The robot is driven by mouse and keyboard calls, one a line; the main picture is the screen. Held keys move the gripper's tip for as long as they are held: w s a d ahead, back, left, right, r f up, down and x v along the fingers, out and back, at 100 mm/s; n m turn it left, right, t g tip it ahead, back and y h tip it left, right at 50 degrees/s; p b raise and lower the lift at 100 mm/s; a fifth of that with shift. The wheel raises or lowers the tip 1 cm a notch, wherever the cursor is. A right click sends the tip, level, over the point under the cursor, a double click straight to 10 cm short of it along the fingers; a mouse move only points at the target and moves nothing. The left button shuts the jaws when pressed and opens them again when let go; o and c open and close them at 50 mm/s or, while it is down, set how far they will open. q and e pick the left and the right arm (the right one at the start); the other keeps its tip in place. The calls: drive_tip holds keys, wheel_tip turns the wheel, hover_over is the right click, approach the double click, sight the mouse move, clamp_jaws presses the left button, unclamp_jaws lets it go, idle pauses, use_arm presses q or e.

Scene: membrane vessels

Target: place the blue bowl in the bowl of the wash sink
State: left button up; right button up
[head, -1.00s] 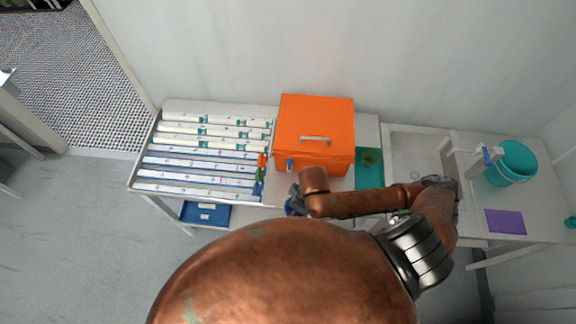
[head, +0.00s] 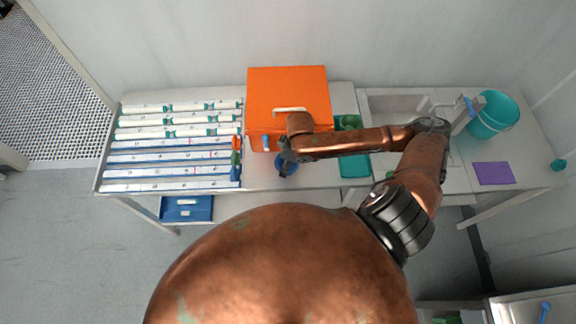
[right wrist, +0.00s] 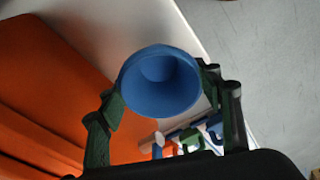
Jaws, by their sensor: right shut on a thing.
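The blue bowl (head: 287,163) shows at the front of the bench, below the orange box, partly hidden by my right gripper. My right gripper (head: 284,160) is shut on it. In the right wrist view the bowl (right wrist: 160,83) sits between the two fingers (right wrist: 158,112), its round opening facing the camera. I cannot tell its height above the bench. The wash sink's grey basin (head: 390,103) is at the right of the bench, well away from the bowl; my right arm covers its front part. My left gripper is not in view.
The orange box (head: 288,95) stands just behind the bowl. White and blue membrane vessels (head: 170,150) fill the left of the bench. A tap (head: 462,115), teal bucket (head: 494,115) and purple pad (head: 494,173) are at right.

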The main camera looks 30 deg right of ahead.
drive_tip(key=shift+w+d+f, duration=0.25)
drive_tip(key=shift+w+f, duration=0.05)
drive_tip(key=shift+f, duration=1.65)
drive_tip(key=o, duration=1.2)
drive_tip(key=shift+f, duration=0.1)
drive_tip(key=shift+o, duration=0.2)
